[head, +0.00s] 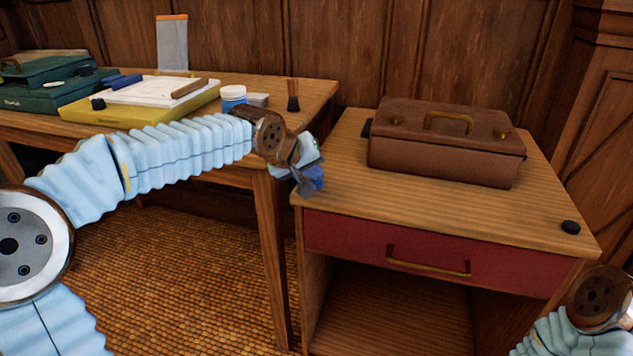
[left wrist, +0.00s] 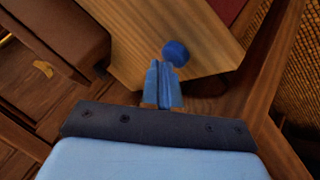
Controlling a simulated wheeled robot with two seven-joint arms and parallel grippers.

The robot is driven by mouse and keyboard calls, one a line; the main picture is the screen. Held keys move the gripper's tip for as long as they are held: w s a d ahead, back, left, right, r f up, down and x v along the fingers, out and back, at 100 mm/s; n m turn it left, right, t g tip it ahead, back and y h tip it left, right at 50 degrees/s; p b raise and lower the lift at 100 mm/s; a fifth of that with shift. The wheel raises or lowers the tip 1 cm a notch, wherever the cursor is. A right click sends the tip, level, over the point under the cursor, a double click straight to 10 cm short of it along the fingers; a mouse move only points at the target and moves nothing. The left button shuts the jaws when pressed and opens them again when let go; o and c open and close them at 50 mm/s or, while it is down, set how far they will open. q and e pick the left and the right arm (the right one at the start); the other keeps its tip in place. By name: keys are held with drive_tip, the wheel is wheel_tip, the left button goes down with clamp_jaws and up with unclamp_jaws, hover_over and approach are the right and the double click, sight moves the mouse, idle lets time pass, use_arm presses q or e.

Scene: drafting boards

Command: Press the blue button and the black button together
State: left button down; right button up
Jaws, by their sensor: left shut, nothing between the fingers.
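The blue button (head: 317,173) sits at the front left corner of the cabinet top, partly hidden by my left gripper (head: 305,187). The blue button (left wrist: 176,52) also shows in the left wrist view, just beyond the tips of my left gripper (left wrist: 162,68). That gripper is shut and empty. I cannot tell whether its tips touch the button. The black button (head: 571,227) sits at the front right corner of the same top, with nothing on it. My right arm's wrist shows at the lower right of the head view, below the black button; its fingers are out of frame.
A brown case (head: 447,142) stands at the back of the cabinet top (head: 430,205), above a red drawer (head: 425,250). A desk (head: 320,92) at left holds a yellow board, a blue-white jar (head: 233,97) and brushes (head: 293,97). The front of the cabinet top is clear between the buttons.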

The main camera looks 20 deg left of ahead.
drive_tip(key=shift+f+b, duration=0.35)
idle(0.5)
clamp_jaws()
idle(1.5)
